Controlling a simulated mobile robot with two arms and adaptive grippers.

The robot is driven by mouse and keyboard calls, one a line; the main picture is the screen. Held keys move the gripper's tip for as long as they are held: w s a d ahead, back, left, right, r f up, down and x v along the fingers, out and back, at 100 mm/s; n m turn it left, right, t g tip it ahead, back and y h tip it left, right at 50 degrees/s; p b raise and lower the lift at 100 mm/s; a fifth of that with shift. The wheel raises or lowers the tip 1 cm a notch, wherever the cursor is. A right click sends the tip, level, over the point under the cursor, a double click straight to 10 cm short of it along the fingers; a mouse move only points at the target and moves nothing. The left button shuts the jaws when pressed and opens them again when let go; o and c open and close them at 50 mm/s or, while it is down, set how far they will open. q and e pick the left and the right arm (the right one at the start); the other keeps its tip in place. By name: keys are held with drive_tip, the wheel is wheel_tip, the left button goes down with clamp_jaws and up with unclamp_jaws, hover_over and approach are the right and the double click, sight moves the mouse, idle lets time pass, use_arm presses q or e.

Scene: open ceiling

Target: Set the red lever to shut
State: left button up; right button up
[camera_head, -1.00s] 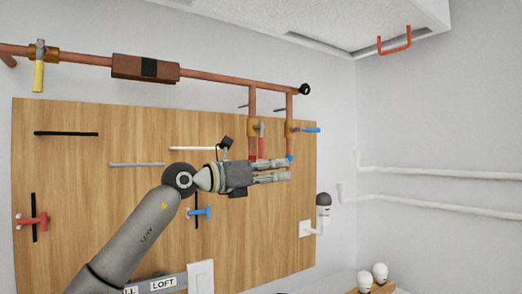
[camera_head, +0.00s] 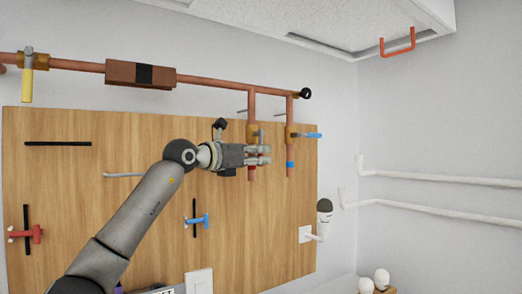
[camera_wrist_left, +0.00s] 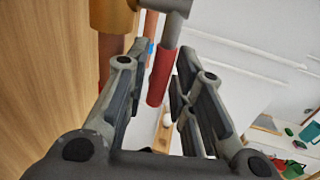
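The red lever shows in the left wrist view (camera_wrist_left: 161,76) as a red sleeve hanging from a grey stem. It hangs alongside the copper pipe below the brass valve (camera_head: 252,132). In the head view only its grey upper part (camera_head: 261,136) shows clearly; my gripper covers the sleeve. My left gripper (camera_head: 268,155) is open at the valve, pointing right. In the wrist view its two fingers (camera_wrist_left: 157,80) stand on either side of the red sleeve, with a visible gap at the right. Contact with the left finger cannot be told. My right gripper is not in view.
A blue lever (camera_head: 313,135) sticks out sideways on the neighbouring pipe, close right of my fingers. A copper main pipe (camera_head: 215,79) runs above, with a yellow lever (camera_head: 27,85) at far left. The wooden board (camera_head: 100,225) carries red and blue tee handles. White pipes (camera_head: 440,177) run right.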

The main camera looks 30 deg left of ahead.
use_arm(q)
drive_tip(key=shift+w+d, duration=0.15)
drive_tip(key=shift+w, duration=0.45)
clamp_jaws()
